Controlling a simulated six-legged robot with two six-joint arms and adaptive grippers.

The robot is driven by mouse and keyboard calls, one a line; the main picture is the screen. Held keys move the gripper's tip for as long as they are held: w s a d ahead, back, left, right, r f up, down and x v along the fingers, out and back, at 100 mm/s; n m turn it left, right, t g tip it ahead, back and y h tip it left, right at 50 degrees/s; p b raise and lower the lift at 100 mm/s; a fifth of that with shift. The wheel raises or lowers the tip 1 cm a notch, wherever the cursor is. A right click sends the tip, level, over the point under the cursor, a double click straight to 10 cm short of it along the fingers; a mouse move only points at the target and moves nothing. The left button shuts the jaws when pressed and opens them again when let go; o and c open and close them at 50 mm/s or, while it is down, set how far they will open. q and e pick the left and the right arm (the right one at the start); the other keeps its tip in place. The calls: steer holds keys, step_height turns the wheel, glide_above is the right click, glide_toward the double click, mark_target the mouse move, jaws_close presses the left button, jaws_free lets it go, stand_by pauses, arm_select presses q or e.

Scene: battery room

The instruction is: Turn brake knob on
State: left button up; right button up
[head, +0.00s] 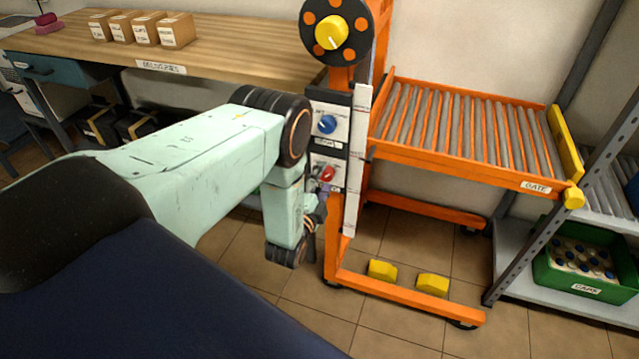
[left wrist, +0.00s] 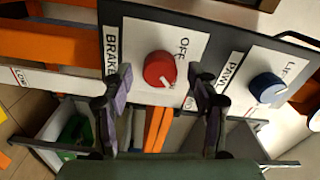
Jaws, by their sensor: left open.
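The red brake knob (left wrist: 158,70) sits on a white plate beside the label BRAKE in the left wrist view. OFF is printed near it, and a small pale mark shows on its lower right side. In the head view the knob (head: 327,173) is low on the orange cart's upright panel. My left gripper (left wrist: 160,80) is open, with one finger on each side of the knob in the picture; I cannot tell whether they touch it. In the head view my left gripper (head: 316,201) is at the panel, partly hidden by its wrist. My right gripper is not in view.
A blue knob (head: 326,124), labelled PAWL in the wrist view, is just above the red one. A yellow-centred handwheel (head: 331,32) tops the post. A roller bed (head: 470,130) extends right. A wooden bench (head: 230,57) with boxes stands behind my arm.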

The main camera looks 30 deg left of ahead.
arm_select(q)
steer(key=v, duration=1.2)
steer(key=s+d+f+n+g+h, duration=0.2)
steer(key=s+d+f+n+g, duration=0.2)
steer(key=s+f+n+g, duration=0.75)
steer(key=s+d+r+n+g+h, duration=0.1)
steer(key=s+d+r+g, duration=0.2)
steer(key=s, duration=0.5)
steer(key=s+d+r+n+g+h, duration=0.1)
steer(key=s+d+r+g, duration=0.1)
steer(key=s, duration=0.6)
steer(key=shift+d+r+g, duration=0.4)
steer(key=shift+d+g, duration=0.15)
steer(key=shift+d, duration=0.1)
